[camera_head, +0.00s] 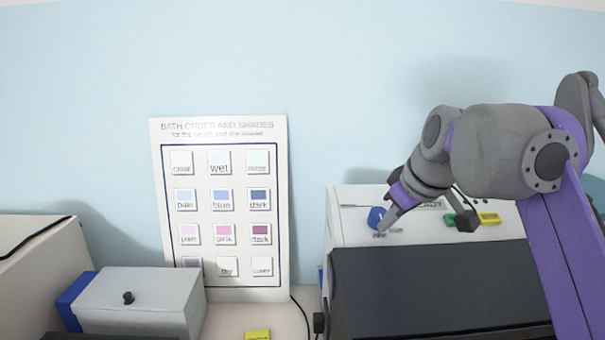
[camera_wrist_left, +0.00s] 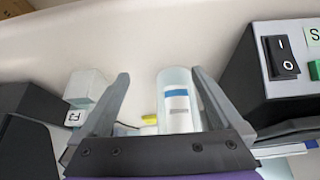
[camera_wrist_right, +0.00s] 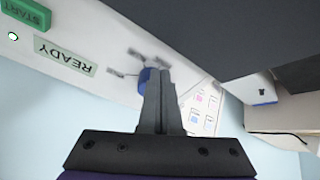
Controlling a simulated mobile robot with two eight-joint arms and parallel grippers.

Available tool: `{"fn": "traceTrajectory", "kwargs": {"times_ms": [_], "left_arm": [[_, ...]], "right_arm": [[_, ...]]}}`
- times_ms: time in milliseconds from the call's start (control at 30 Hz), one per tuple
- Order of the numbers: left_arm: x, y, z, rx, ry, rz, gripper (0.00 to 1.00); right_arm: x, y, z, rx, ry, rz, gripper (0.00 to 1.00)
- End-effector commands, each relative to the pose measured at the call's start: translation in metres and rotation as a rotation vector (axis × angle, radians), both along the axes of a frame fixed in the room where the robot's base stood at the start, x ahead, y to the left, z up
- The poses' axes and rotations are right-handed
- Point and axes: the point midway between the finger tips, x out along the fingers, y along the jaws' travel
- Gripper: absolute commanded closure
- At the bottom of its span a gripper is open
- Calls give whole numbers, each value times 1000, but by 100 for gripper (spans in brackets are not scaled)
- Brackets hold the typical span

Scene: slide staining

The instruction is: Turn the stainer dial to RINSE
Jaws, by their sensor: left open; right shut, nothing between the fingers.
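The blue stainer dial (camera_head: 376,217) is on the white sloped panel of the stainer (camera_head: 345,232), near its left end. My right gripper (camera_head: 386,226) is shut, with its fingertips at the dial. In the right wrist view the shut fingers (camera_wrist_right: 158,78) overlap the dial (camera_wrist_right: 144,76) and hide part of it; I cannot tell whether they touch. The marks around the dial are too blurred to read, so its setting is unclear. My left gripper (camera_wrist_left: 160,76) is open, seen only in its wrist view, with a white bottle (camera_wrist_left: 175,88) showing between its fingers.
A green START button (camera_wrist_right: 28,12) and a READY display (camera_wrist_right: 65,55) are on the same panel. A dark cover (camera_head: 430,290) fills the stainer's front. A bath order chart (camera_head: 220,295) stands at the wall. A grey box (camera_head: 140,300) is at left.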

Motion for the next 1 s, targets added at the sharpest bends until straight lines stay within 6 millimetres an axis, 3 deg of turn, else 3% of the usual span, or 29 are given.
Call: {"fn": "traceTrajectory", "kwargs": {"times_ms": [1000], "left_arm": [[9,0,19,0,-17,0,0]], "right_arm": [[5,-7,4,2,-5,-1,100]]}}
